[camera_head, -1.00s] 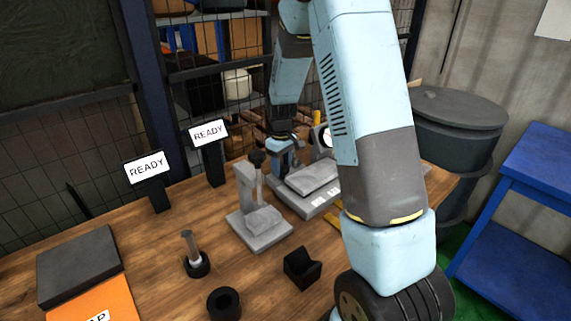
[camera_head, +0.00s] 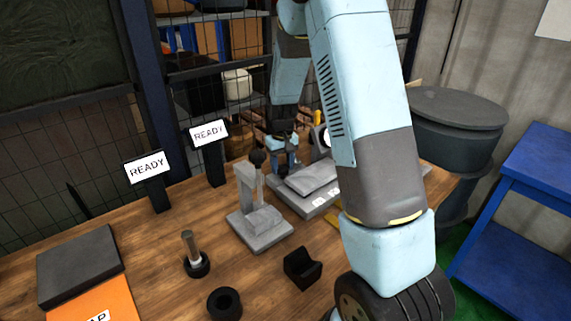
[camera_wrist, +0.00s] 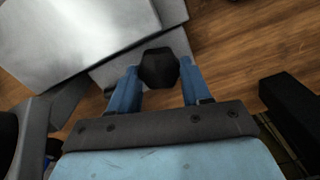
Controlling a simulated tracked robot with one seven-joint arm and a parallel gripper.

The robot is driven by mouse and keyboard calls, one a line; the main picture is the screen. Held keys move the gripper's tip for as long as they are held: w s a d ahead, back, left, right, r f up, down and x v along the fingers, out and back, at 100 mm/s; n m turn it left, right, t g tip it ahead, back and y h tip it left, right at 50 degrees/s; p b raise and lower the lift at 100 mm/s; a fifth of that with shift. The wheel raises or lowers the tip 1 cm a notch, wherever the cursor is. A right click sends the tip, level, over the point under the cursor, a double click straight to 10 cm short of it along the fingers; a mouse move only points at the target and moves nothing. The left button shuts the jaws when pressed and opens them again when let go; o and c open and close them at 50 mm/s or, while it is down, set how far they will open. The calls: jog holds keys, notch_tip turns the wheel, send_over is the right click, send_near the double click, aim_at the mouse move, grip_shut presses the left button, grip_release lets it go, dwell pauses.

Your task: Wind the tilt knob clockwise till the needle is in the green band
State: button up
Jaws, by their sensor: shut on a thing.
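The tilt knob (camera_wrist: 158,68) is black with flat sides and sits between the two blue fingers in the wrist view. My gripper (camera_wrist: 158,80) is shut on it. In the head view my gripper (camera_head: 284,160) is at the back end of the grey grinder (camera_head: 310,203), and the knob cannot be made out there. A round white-faced dial (camera_head: 326,138) stands behind the grinder, mostly hidden by my arm. Its needle and green band cannot be read.
A small grey press (camera_head: 255,220) with a black-ended lever stands left of the grinder. A black block (camera_head: 302,268), a black ring (camera_head: 224,303) and an upright pin (camera_head: 192,250) stand in front. Two READY signs (camera_head: 147,168) are at the back left.

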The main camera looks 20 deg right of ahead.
aim_at(283, 166)
jog(key=shift+w+d, duration=0.1)
jog(key=shift+d, duration=0.05)
jog(key=o, duration=1.1)
jog(key=shift+c, duration=0.2)
notch_tip(283, 166, up, 14)
jog(key=shift+f, duration=0.15)
